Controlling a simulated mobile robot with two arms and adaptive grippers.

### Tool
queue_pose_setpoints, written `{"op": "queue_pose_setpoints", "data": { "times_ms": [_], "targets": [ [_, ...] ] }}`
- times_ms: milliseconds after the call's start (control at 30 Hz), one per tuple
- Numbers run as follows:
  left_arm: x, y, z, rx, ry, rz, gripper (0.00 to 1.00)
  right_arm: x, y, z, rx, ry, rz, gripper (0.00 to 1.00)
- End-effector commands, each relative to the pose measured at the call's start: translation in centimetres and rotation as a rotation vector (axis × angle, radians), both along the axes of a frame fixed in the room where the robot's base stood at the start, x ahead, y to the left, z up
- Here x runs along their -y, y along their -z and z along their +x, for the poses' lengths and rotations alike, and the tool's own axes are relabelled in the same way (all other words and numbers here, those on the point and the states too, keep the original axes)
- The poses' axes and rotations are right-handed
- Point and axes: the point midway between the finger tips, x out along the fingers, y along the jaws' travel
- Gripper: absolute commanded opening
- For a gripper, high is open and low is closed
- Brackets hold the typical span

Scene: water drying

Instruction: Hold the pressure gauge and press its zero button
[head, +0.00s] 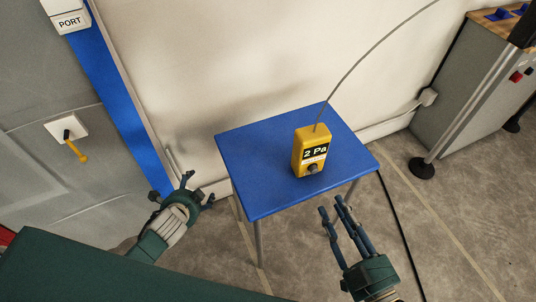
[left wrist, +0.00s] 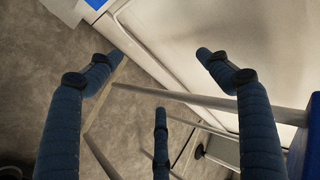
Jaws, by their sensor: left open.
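The yellow pressure gauge (head: 298,153) stands upright on the small blue table (head: 255,180). Its dark display reads "2 Pa", and a round dark button (head: 313,168) sits low on its front. A thin grey tube rises from its top. My left gripper (head: 187,190) is open and empty, left of the table and apart from the gauge.
A grey door with a yellow-handled fitting (head: 72,145) and a blue frame strip is at left. A pale wall stands behind the table. A grey cabinet (head: 460,90) and a post with a black foot (head: 421,168) are at right. A black cable crosses the floor.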

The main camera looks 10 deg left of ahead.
Motion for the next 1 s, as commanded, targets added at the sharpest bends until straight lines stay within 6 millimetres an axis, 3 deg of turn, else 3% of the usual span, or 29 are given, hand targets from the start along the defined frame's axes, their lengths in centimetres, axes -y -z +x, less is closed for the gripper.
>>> {"op": "queue_pose_setpoints", "data": {
  "times_ms": [100,300,433,500,667,800,1000],
  "targets": [
    [-1.3,-6.0,4.2,0.108,0.190,0.224,0.78,0.0,0.0,0.0,0.000,0.000,0.000,0.31],
    [-1.1,-16.8,9.4,0.278,0.496,0.658,0.78,0.0,0.0,0.0,0.000,0.000,0.000,0.31],
    [1.1,-23.9,11.5,0.406,0.701,0.988,0.78,0.0,0.0,0.0,0.000,0.000,0.000,0.31],
    [4.0,-26.6,12.0,0.503,0.836,1.162,0.78,0.0,0.0,0.0,0.000,0.000,0.000,0.31],
    [11.3,-27.0,10.7,0.725,1.085,1.326,0.78,0.0,0.0,0.0,0.000,0.000,0.000,0.31],
    [17.0,-26.1,8.0,0.925,1.264,1.392,0.78,0.0,0.0,0.0,0.000,0.000,0.000,0.31],
    [22.1,-24.8,3.7,1.152,1.443,1.440,0.78,0.0,0.0,0.0,0.000,0.000,0.000,0.31]
  ]
}}
